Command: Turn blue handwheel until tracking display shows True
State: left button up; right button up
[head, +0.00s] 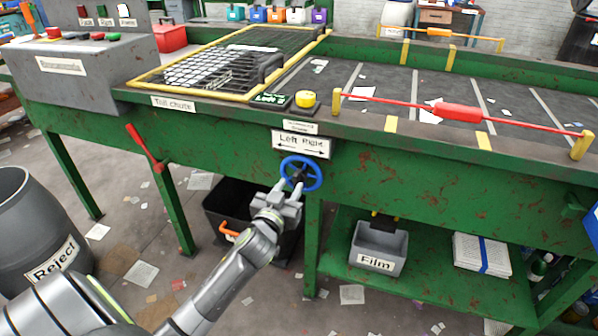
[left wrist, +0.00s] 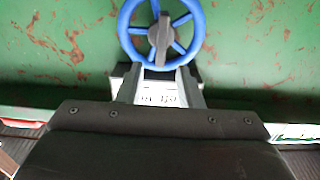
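The blue handwheel (head: 318,177) is mounted on the green front of the belt frame, under a "Left Right" sign (head: 301,144) with a double arrow. It also shows at the top of the left wrist view (left wrist: 198,34), with a dark grey hub. My left gripper (head: 289,193) is at the wheel's lower edge. In the left wrist view its two fingers (left wrist: 157,80) are apart, with tips by the near rim; I cannot tell whether they touch it. A small display (head: 270,99) with green lettering sits above; its text is too small to read surely. My right gripper is not in view.
A yellow button (head: 305,98) stands beside the display. A red bar (head: 458,112) runs along the belt edge. Below are a black bin (head: 222,204), a grey "Film" box (head: 378,246) and a table leg (head: 313,250). A "Reject" barrel (head: 30,225) stands left.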

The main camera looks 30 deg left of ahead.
aim_at(298, 170)
pick_arm(q)
jog(key=x, duration=0.7)
jog(key=shift+w+a, duration=0.1)
jog(key=shift+w, duration=0.25)
jog(key=shift+s+f, duration=0.1)
jog(key=shift+f, duration=0.05)
grip_shut()
